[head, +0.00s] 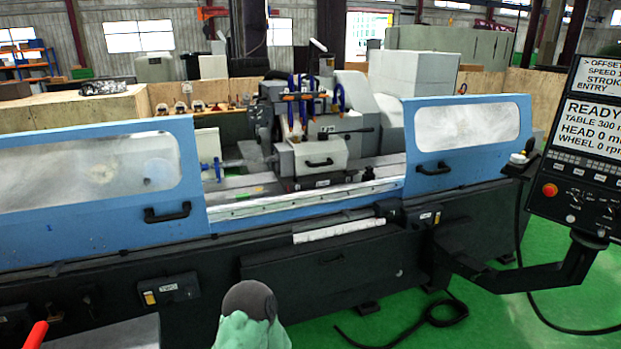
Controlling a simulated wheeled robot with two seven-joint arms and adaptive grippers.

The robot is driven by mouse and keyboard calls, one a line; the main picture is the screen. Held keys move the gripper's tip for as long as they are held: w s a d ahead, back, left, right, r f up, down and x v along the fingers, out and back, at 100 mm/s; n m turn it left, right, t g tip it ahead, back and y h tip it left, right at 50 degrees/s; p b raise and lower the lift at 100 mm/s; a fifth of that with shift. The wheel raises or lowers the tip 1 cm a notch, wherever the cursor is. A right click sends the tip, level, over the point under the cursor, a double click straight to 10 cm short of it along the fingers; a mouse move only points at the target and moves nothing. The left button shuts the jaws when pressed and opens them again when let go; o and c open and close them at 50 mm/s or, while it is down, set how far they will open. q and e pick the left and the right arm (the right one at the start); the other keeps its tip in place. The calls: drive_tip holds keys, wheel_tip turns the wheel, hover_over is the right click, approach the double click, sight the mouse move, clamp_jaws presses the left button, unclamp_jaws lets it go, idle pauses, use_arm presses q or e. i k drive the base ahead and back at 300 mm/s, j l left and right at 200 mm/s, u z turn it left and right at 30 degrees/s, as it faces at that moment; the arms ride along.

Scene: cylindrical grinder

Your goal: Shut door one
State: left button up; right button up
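Door one (95,185) is the blue sliding door on the left, with a cloudy window and a small "1" low on its left part. Its black handle (167,212) sits near its right edge. A second blue door (468,145) is on the right, with its own black handle (433,168). The two doors stand wide apart. The opening between them shows the grinding head (315,155) and the machine bed. Neither of my grippers shows in the head view.
A control panel (590,150) hangs on an arm at the right. A dark rounded thing with green below it (250,310) stands at the bottom middle, in front of the machine. A red rod-like thing (36,335) shows at bottom left. A dark cable lies on the green floor.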

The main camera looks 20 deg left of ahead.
sight(94, 169)
drive_tip(key=i+u, duration=0.15)
drive_tip(key=u, duration=0.25)
drive_tip(key=i+u, duration=0.2)
drive_tip(key=u, duration=0.2)
drive_tip(key=i+l+u, duration=0.15)
drive_tip(key=u, duration=0.25)
drive_tip(key=i+l+u, duration=0.15)
drive_tip(key=u, duration=0.25)
drive_tip(key=i+l+u, duration=0.1)
drive_tip(key=u, duration=0.3)
drive_tip(key=l, duration=0.1)
